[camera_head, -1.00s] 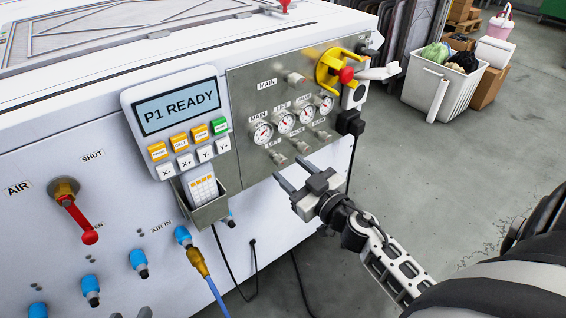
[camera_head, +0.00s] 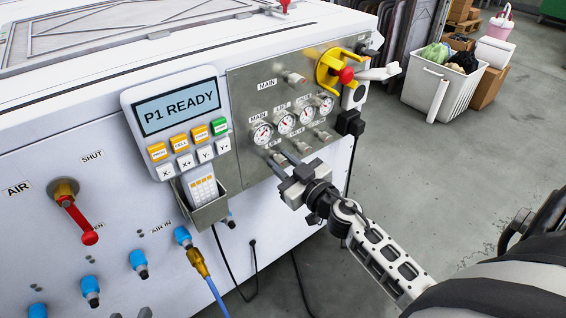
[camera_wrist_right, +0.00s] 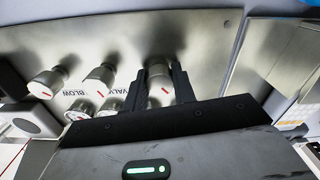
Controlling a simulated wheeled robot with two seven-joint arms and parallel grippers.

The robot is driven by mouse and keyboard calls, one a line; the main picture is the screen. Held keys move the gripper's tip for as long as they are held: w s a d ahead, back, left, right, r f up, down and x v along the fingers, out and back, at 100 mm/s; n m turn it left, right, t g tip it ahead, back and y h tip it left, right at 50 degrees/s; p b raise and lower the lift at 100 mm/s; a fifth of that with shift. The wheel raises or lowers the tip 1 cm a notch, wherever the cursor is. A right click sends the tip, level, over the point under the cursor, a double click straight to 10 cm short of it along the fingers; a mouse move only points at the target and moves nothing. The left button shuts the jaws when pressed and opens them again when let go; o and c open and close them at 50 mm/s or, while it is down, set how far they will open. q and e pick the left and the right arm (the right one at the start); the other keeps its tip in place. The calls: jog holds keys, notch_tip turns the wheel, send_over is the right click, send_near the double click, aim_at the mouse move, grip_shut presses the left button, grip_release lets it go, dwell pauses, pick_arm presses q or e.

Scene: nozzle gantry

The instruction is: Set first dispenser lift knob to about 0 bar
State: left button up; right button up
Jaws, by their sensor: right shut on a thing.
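The lift knob (camera_wrist_right: 159,74), a metal knob with a red mark on its face, is between the two dark fingers of my right gripper (camera_wrist_right: 161,80) in the right wrist view. It is the leftmost of the lower knob row in the head view, where my right gripper (camera_head: 277,157) mostly covers it. The gripper is shut on it, reaching the panel from the lower right. The lift gauge (camera_head: 285,122) is a round white dial above; its reading is too small to tell. My left gripper is not in view.
The valve knob (camera_wrist_right: 100,77) and blow knob (camera_wrist_right: 47,84) stand close beside the held knob. A keypad display (camera_head: 178,107) reading P1 READY is at left.

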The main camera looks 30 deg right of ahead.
jog(key=n, duration=0.4)
jog(key=shift+n, duration=0.4)
jog(key=n, duration=1)
pick_arm(q)
jog(key=shift+r, duration=0.2)
pick_arm(e)
jog(key=shift+n, duration=1.9)
pick_arm(q)
jog(key=shift+s, duration=0.1)
jog(key=shift+f, duration=0.1)
pick_arm(e)
jog(key=shift+n, duration=0.3)
jog(key=o, duration=1)
